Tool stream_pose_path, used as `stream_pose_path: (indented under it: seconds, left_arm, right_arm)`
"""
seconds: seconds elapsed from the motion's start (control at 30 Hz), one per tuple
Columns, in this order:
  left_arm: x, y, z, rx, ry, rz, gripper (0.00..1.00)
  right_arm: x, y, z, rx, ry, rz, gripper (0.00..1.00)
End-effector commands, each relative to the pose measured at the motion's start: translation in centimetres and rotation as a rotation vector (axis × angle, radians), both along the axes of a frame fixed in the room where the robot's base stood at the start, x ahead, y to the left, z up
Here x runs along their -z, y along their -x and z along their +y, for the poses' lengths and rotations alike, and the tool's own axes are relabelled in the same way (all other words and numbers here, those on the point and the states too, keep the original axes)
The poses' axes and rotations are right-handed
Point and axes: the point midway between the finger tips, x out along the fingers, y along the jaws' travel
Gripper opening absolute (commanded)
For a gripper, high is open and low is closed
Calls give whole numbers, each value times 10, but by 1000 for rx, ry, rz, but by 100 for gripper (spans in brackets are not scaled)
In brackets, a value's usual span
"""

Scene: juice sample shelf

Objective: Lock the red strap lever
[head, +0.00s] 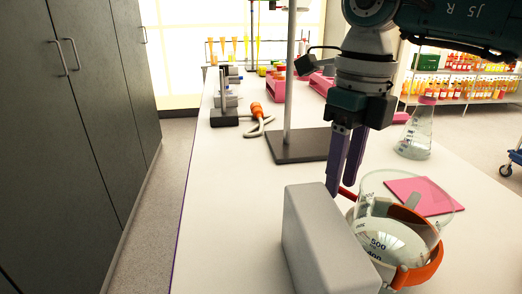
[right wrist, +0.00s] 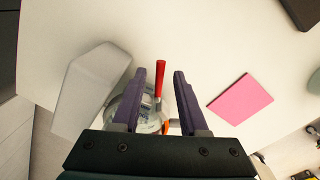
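The red strap lever (right wrist: 158,82) shows between my right gripper's fingers in the right wrist view, nearer the left finger. In the head view only a short red piece of the lever (head: 347,193) shows beside the fingertips. An orange strap (head: 420,274) goes around a clear glass beaker (head: 372,190) with volume marks. My right gripper (head: 343,183) points down beside the beaker with its purple fingers apart; the gap shows clearly in the right wrist view (right wrist: 168,75). I cannot tell whether a finger touches the lever. My left gripper is out of view.
A grey block (head: 318,245) stands left of the beaker, close to it. A pink square (head: 425,196) lies behind it on the white bench (head: 225,210). A stand with a dark base (head: 300,147) and a conical flask (head: 416,135) stand farther back.

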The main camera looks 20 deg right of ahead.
Motion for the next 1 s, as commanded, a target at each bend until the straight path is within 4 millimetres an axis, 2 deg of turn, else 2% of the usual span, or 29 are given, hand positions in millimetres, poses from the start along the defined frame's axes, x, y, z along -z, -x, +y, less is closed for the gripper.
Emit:
stream_pose_path:
  seconds: [0.03, 0.37, 1.0]
  left_arm:
    - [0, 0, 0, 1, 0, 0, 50]
    - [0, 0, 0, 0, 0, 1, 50]
    - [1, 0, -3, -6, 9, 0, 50]
  right_arm:
    - [0, 0, 0, 0, 0, 0, 37]
    - [0, 0, 0, 0, 0, 0, 0]
    - [0, 0, 1, -25, 0, -1, 0]
